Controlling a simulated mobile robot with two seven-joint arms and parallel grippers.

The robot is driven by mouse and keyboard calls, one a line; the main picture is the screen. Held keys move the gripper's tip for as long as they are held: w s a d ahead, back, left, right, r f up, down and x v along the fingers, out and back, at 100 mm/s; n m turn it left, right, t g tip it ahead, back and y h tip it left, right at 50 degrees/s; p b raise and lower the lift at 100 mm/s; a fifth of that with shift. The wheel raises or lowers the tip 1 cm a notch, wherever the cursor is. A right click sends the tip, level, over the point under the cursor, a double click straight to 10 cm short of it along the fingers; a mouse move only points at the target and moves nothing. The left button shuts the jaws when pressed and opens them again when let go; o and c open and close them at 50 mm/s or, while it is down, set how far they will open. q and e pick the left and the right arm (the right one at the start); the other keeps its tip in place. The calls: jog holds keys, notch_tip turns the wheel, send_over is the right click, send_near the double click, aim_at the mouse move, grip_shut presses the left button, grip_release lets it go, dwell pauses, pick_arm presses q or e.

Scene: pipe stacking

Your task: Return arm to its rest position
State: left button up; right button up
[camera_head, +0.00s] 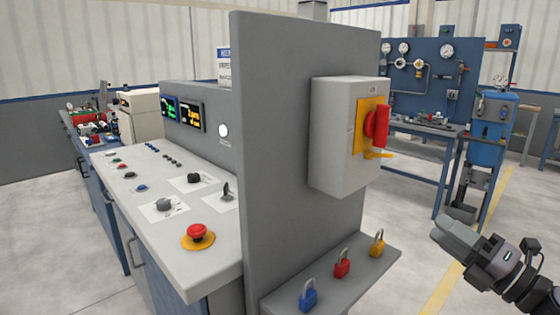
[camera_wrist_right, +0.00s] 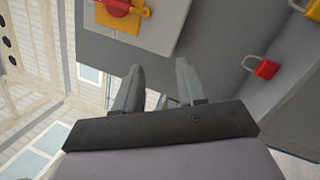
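My right gripper (camera_head: 447,228) is at the lower right in the head view, to the right of the grey panel and its shelf, apart from both. In the right wrist view its two fingers (camera_wrist_right: 157,85) stand apart with nothing between them. My left gripper is not in view. A light grey switch box (camera_head: 332,150) is fixed to the panel, with a red handle (camera_head: 377,124) on a yellow plate. The handle also shows at the top of the right wrist view (camera_wrist_right: 118,6).
A blue padlock (camera_head: 308,300), a red padlock (camera_head: 342,269) and a yellow padlock (camera_head: 377,247) stand on the shelf (camera_head: 278,293). A control desk (camera_head: 130,205) is at left. A blue workbench (camera_head: 420,135) with gauges stands behind. Open floor (camera_head: 405,225) lies between shelf and workbench.

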jog(key=s+a+f+m+h+p, duration=0.15)
jog(key=s+f+m+h, duration=0.25)
jog(key=f+m, duration=0.55)
jog(key=s+a+f+m+h, duration=0.3)
jog(key=s+f+m+h, duration=0.1)
jog(key=f+m, duration=0.5)
jog(key=s+a+f+m+g, duration=0.3)
jog(key=s+f+m, duration=0.1)
jog(key=s+f, duration=0.2)
jog(key=s+a+f+m+g+h+p, duration=0.1)
jog(key=s+a+f+m+g, duration=0.2)
jog(key=s+f, duration=0.4)
jog(key=shift+s+a+f+m+g+p, duration=0.3)
jog(key=shift+s+a+m, duration=0.5)
jog(key=shift+s+m, duration=0.3)
